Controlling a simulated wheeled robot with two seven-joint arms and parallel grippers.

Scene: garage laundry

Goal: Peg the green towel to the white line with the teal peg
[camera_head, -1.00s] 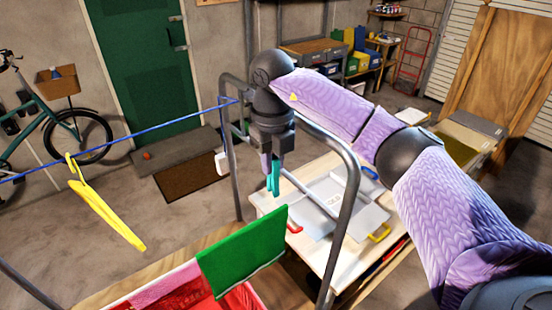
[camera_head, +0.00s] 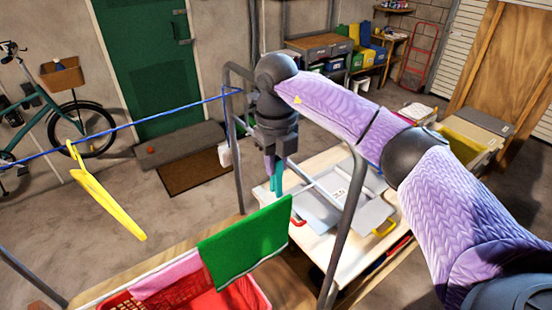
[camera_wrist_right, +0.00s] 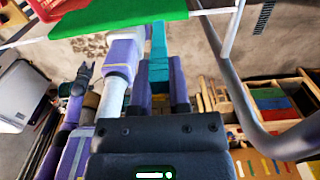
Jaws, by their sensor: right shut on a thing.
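The green towel (camera_head: 245,243) hangs over the white line (camera_head: 130,277) above a red basket; it also shows at the top of the right wrist view (camera_wrist_right: 120,18). My right gripper (camera_head: 275,170) is shut on the teal peg (camera_head: 277,187), which points down. In the head view the peg's lower end is just above the towel's upper right corner.
A blue line (camera_head: 130,124) with a yellow hanger (camera_head: 105,200) runs on the left to a grey metal frame (camera_head: 236,150). The red basket (camera_head: 255,297), with pink cloth (camera_head: 165,277) by it, sits below the towel. A worktable (camera_head: 345,250) stands behind the frame's right post.

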